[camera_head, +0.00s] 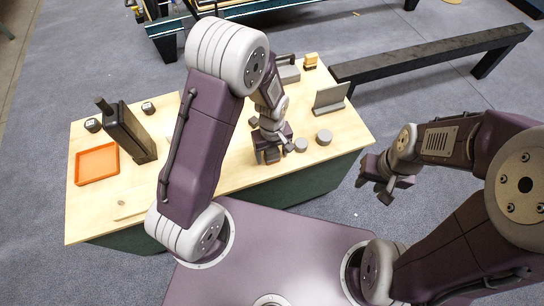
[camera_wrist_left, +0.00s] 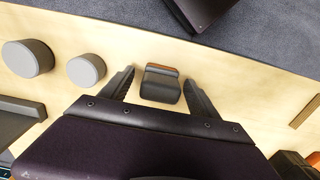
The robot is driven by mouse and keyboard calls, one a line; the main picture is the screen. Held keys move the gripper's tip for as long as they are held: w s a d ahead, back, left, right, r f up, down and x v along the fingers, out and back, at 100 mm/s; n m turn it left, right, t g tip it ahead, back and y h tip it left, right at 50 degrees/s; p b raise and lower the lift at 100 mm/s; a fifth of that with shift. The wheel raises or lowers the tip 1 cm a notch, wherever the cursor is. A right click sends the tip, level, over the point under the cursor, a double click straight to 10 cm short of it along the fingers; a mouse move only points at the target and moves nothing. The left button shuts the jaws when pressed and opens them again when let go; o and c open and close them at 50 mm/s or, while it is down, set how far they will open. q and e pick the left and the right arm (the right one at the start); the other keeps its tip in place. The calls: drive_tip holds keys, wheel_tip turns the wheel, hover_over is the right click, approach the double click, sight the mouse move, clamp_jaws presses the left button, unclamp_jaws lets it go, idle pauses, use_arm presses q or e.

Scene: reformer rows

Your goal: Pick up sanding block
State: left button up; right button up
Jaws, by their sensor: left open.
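A small dark grey block with an orange strip (camera_wrist_left: 160,86), which looks like the sanding block, lies on the wooden tabletop (camera_head: 225,175). In the left wrist view it sits between the two spread fingers of my left gripper (camera_wrist_left: 158,86), with a gap at each side. In the head view my left gripper (camera_head: 273,148) is low over the table near its front edge, and the block is hard to make out there. My right gripper (camera_head: 375,184) hangs beyond the table's right end, empty, its fingers apart.
Two grey cylinders (camera_head: 324,137) (camera_head: 301,145) stand close to the right of my left gripper. An orange tray (camera_head: 97,163), a tall dark holder (camera_head: 130,133), a grey upright plate (camera_head: 330,97) and a small yellow-orange item (camera_head: 311,60) are also on the table. A dark beam (camera_head: 430,55) stands behind.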

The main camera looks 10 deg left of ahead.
sight(274, 152)
use_arm(q)
drive_tip(key=shift+f, duration=0.15)
drive_tip(key=shift+c, duration=0.3)
clamp_jaws()
drive_tip(key=shift+r+p, duration=0.3)
drive_tip(key=shift+r, duration=0.15)
drive_tip(key=r, duration=0.2)
drive_tip(key=r+p, duration=0.1)
drive_tip(key=r, duration=0.1)
drive_tip(key=shift+s+d, duration=0.2)
drive_tip(key=shift+d, duration=0.2)
drive_tip(key=s+d+r+p, duration=0.2)
drive_tip(key=s+d+r, duration=0.4)
drive_tip(key=d, duration=0.3)
drive_tip(key=shift+p, duration=0.3)
drive_tip(key=shift+r, duration=0.1)
